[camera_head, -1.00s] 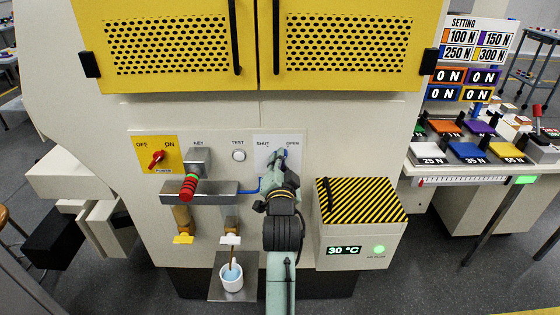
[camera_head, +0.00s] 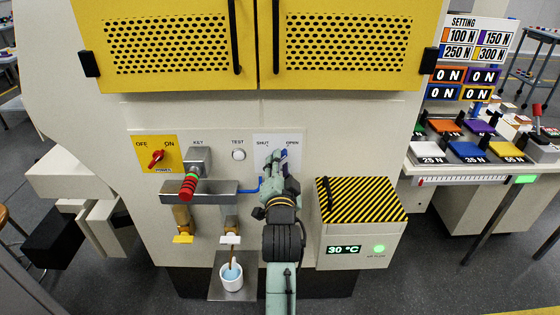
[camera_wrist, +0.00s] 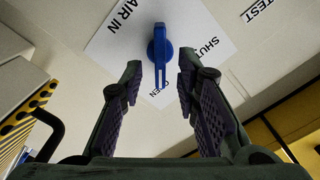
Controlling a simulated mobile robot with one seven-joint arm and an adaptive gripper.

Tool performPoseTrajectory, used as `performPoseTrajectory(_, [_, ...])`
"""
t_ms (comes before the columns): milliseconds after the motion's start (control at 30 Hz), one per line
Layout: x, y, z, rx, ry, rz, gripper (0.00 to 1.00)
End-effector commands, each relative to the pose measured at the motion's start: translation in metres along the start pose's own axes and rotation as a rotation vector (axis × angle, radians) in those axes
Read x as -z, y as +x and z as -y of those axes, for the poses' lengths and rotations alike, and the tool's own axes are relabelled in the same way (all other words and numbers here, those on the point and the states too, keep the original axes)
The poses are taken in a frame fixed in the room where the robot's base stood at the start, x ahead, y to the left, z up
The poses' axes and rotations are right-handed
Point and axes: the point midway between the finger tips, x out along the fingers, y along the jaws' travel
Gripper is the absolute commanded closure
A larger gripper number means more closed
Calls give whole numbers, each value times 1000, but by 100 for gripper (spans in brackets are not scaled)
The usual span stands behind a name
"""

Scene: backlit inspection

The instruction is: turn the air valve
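The air valve is a blue lever handle (camera_wrist: 158,50) on a white plate (camera_wrist: 112,52) marked AIR IN, SHUT and OPEN. In the wrist view its narrow end points down toward the OPEN label, with SHUT to its right. My gripper (camera_wrist: 161,70) is open, with one dark fingertip on each side of the handle's narrow end. Gaps show between the fingers and the handle, so nothing is gripped. In the head view my gripper (camera_head: 277,162) is in front of the plate below SHUT and OPEN and hides most of the valve.
To the left are a red power switch (camera_head: 156,155), a key holder with a red-and-green striped handle (camera_head: 190,186), and a white test button (camera_head: 238,155). A white cup (camera_head: 231,276) stands below. A striped box (camera_head: 362,200) juts out close on the right.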

Motion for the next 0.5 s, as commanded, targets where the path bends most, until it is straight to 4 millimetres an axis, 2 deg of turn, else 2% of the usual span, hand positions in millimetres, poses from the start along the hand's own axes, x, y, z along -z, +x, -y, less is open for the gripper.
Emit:
performPoseTrajectory(100, [-1, -22, -1, -2, 0, 1, 71])
performPoseTrajectory(233, [0, -40, 0, -1, 0, 1, 71])
performPoseTrajectory(500, [0, -51, 0, 0, 1, 0, 71])
